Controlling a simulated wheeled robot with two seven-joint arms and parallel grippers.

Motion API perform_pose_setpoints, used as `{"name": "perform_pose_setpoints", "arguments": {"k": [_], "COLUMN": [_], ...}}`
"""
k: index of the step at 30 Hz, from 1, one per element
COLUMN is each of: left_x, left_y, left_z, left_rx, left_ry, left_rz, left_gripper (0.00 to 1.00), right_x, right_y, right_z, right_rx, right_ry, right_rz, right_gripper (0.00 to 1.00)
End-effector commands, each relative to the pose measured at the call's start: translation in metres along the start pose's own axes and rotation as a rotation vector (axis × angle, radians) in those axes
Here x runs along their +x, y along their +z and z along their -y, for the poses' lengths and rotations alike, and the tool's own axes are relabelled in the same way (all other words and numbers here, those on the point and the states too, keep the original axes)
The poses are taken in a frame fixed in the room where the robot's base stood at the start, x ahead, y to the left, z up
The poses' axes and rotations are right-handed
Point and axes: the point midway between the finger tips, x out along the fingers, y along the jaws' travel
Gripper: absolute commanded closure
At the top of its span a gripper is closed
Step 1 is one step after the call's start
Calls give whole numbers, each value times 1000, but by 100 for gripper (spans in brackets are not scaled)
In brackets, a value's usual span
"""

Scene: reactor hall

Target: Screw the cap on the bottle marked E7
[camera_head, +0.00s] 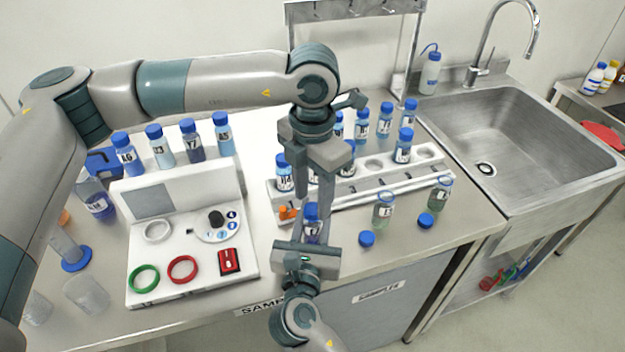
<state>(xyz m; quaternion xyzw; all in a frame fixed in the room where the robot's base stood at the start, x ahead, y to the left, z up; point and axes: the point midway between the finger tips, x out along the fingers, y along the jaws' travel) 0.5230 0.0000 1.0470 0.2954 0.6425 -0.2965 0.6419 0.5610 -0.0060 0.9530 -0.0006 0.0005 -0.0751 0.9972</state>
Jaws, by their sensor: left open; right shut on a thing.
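My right gripper (306,250) comes in from the bottom and is shut on a small bottle (313,232) with dark blue contents and a label too small to read. A blue cap (311,210) sits at its top; I cannot tell how tight it is. My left gripper (318,192) points down from above, open, its fingertips close to that cap. Two uncapped bottles, one in front of the rack (383,210) and one at its right end (440,192), stand on the bench. Loose blue caps lie near them (366,238) (425,220). I cannot make out which bottle reads E7.
A white rack (400,180) with several blue-capped bottles stands behind the grippers. A white device (200,262) with coloured rings is at left, with several capped bottles behind it. Empty beakers (86,294) stand front left. A sink (520,150) is at right.

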Motion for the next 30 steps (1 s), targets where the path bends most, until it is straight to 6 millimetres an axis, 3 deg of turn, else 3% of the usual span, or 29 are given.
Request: {"name": "perform_pose_setpoints", "arguments": {"k": [6,16,21,30], "left_x": [16,18,18,18], "left_y": [0,0,0,0], "left_z": [0,0,0,0], "left_rx": [0,0,0,38], "left_ry": [0,0,0,-1], "left_rz": [0,0,0,0], "left_gripper": [58,58,98,100], "right_x": [0,0,0,0], "right_y": [0,0,0,0], "right_z": [0,0,0,0], "right_rx": [0,0,0,0], "right_ry": [0,0,0,0], "right_rz": [0,0,0,0], "right_gripper": [100,100,100,100]}}
